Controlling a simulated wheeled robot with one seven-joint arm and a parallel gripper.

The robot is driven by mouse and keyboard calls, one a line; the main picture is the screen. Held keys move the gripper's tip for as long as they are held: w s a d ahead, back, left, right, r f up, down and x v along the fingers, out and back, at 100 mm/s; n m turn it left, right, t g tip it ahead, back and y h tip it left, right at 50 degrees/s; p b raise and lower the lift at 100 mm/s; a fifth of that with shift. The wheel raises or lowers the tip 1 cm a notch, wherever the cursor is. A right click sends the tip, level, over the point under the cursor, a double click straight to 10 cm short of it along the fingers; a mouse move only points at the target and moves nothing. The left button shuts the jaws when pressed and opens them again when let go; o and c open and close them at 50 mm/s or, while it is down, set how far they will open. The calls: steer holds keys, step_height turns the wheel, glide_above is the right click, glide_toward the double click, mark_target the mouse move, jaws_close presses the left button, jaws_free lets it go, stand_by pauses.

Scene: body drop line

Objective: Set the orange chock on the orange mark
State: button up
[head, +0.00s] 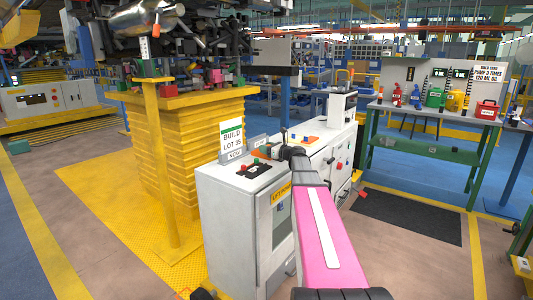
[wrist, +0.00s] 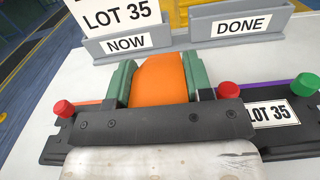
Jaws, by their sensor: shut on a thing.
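In the wrist view the orange chock (wrist: 159,80) sits between the two green fingers of my gripper (wrist: 158,72), which is shut on it. In the head view a bit of the chock (head: 259,153) shows beside my gripper (head: 272,152), over the top of the grey-white cabinet (head: 215,190). A thin orange strip (wrist: 92,102) shows left of the gripper in the wrist view; I cannot tell whether it is the orange mark. The chock's underside and what lies below it are hidden by my gripper.
A black plate (wrist: 285,135) with red and green knobs and a LOT 35 label lies close around my gripper. Grey holders marked NOW (wrist: 125,43) and DONE (wrist: 240,24) stand behind the chock. In the head view the LOT 35 card (head: 231,138) stands upright there.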

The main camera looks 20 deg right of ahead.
steer(key=shift+f, duration=1)
steer(key=shift+f, duration=0.1)
steer(key=o, duration=1.2)
